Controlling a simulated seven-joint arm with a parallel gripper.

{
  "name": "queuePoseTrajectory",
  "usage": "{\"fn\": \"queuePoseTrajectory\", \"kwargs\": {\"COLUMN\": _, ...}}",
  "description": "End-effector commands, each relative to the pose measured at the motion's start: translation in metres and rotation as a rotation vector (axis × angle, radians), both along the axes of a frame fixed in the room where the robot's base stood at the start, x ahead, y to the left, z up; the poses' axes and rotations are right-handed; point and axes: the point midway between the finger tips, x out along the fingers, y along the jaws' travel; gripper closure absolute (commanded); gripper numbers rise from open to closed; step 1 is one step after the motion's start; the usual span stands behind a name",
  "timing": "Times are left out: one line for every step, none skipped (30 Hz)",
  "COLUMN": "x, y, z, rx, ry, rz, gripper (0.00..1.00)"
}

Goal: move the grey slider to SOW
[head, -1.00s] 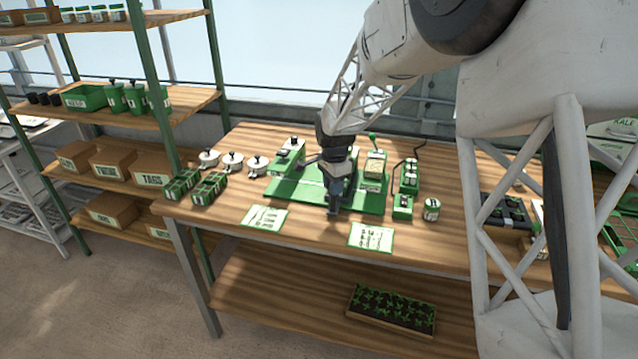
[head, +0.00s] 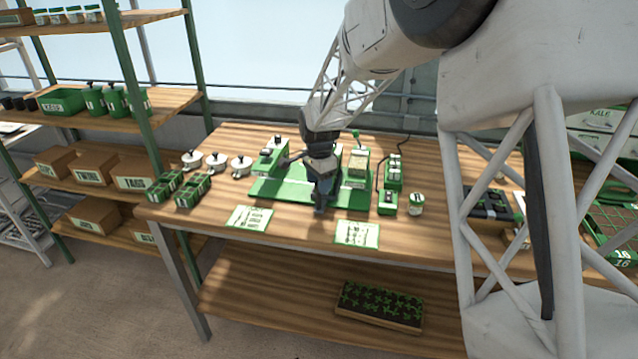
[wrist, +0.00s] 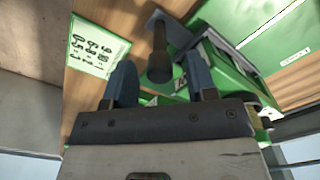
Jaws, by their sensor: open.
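My gripper (head: 319,210) points down over the front part of the seeder's green base (head: 268,192), close above it or beside its front edge. In the wrist view my gripper (wrist: 161,85) is open, its two blue-grey fingers apart. A dark upright post or knob (wrist: 158,52) shows beyond and between the fingertips; I cannot tell whether it is the grey slider. A green panel (wrist: 205,85) lies behind it. My gripper and wrist hide the middle of the seeder in the head view. No SOW mark is readable.
Two printed cards lie at the bench front, left (head: 249,218) and right (head: 356,233). White lidded pots (head: 216,161) and green boxes (head: 163,187) stand left. A small green box (head: 388,203) and a jar (head: 416,204) stand right. Bare wood lies between the cards.

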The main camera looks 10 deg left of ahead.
Motion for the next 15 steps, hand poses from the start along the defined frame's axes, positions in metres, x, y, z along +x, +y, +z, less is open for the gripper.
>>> {"fn": "queuePoseTrajectory", "kwargs": {"x": 0.000, "y": 0.000, "z": 0.004, "rx": 0.001, "ry": -0.001, "rz": 0.000, "gripper": 0.48}}
{"fn": "queuePoseTrajectory", "kwargs": {"x": 0.000, "y": 0.000, "z": 0.007, "rx": 0.001, "ry": -0.001, "rz": 0.000, "gripper": 0.48}}
{"fn": "queuePoseTrajectory", "kwargs": {"x": 0.000, "y": 0.000, "z": 0.011, "rx": 0.001, "ry": -0.001, "rz": 0.000, "gripper": 0.48}}
{"fn": "queuePoseTrajectory", "kwargs": {"x": 0.000, "y": 0.000, "z": 0.014, "rx": 0.001, "ry": -0.001, "rz": 0.000, "gripper": 0.48}}
{"fn": "queuePoseTrajectory", "kwargs": {"x": 0.000, "y": 0.000, "z": 0.018, "rx": 0.001, "ry": -0.002, "rz": 0.000, "gripper": 0.48}}
{"fn": "queuePoseTrajectory", "kwargs": {"x": 0.000, "y": 0.000, "z": 0.023, "rx": 0.001, "ry": -0.003, "rz": 0.000, "gripper": 0.48}}
{"fn": "queuePoseTrajectory", "kwargs": {"x": 0.000, "y": 0.000, "z": 0.027, "rx": 0.001, "ry": -0.003, "rz": 0.000, "gripper": 0.48}}
{"fn": "queuePoseTrajectory", "kwargs": {"x": 0.000, "y": 0.000, "z": 0.031, "rx": 0.001, "ry": -0.003, "rz": 0.000, "gripper": 0.48}}
{"fn": "queuePoseTrajectory", "kwargs": {"x": 0.000, "y": 0.000, "z": 0.036, "rx": 0.001, "ry": -0.002, "rz": 0.000, "gripper": 0.48}}
{"fn": "queuePoseTrajectory", "kwargs": {"x": 0.000, "y": 0.000, "z": 0.040, "rx": 0.001, "ry": -0.002, "rz": 0.000, "gripper": 0.48}}
{"fn": "queuePoseTrajectory", "kwargs": {"x": 0.000, "y": 0.000, "z": 0.044, "rx": 0.001, "ry": -0.002, "rz": 0.000, "gripper": 0.48}}
{"fn": "queuePoseTrajectory", "kwargs": {"x": 0.000, "y": 0.000, "z": 0.049, "rx": 0.001, "ry": -0.002, "rz": 0.000, "gripper": 0.48}}
{"fn": "queuePoseTrajectory", "kwargs": {"x": 0.000, "y": 0.000, "z": 0.052, "rx": 0.000, "ry": -0.001, "rz": 0.000, "gripper": 0.48}}
{"fn": "queuePoseTrajectory", "kwargs": {"x": 0.000, "y": 0.000, "z": 0.055, "rx": 0.001, "ry": -0.001, "rz": 0.000, "gripper": 0.48}}
{"fn": "queuePoseTrajectory", "kwargs": {"x": 0.000, "y": 0.000, "z": 0.059, "rx": 0.001, "ry": -0.001, "rz": 0.000, "gripper": 0.48}}
